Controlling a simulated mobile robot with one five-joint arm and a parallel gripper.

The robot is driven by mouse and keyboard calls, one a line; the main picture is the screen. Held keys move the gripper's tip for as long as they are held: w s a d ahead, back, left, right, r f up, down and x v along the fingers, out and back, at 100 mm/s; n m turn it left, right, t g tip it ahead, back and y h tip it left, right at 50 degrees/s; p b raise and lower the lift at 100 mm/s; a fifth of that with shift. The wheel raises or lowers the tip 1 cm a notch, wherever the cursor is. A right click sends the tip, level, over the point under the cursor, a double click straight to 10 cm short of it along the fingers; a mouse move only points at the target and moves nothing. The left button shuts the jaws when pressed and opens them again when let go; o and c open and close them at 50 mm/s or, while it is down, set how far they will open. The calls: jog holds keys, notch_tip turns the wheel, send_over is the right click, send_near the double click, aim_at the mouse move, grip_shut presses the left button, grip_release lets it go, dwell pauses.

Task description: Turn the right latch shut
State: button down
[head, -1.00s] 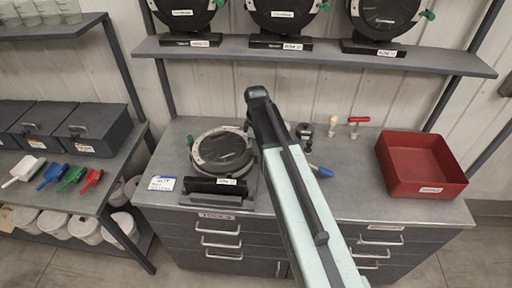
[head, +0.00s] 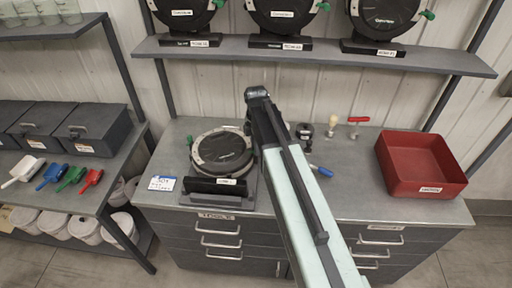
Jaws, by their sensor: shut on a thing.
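The seed meter (head: 222,150), a round black disc housing with a pale metal rim, lies on its dark stand (head: 218,190) on the grey bench. A green knob or latch (head: 190,140) shows at its left edge. My arm reaches over the bench from the lower right. My gripper (head: 248,127) points down at the meter's right edge, mostly hidden by my arm's end. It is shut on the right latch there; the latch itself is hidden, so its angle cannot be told.
A red tray (head: 421,188) stands at the right of the bench. A blue-capped marker (head: 321,171), a small black part (head: 305,131), a pale-handled tool (head: 332,124) and a red T-handle (head: 357,121) lie between. A shelf (head: 320,58) with more meters runs above.

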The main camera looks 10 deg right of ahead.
dwell(0.3)
jog(key=c, duration=1.3)
grip_release()
jog(key=shift+d, duration=0.1)
jog(key=shift+o, duration=0.2)
notch_tip(320, 180, up, 8)
jog(key=p, duration=0.8)
jog(key=shift+f, duration=0.1)
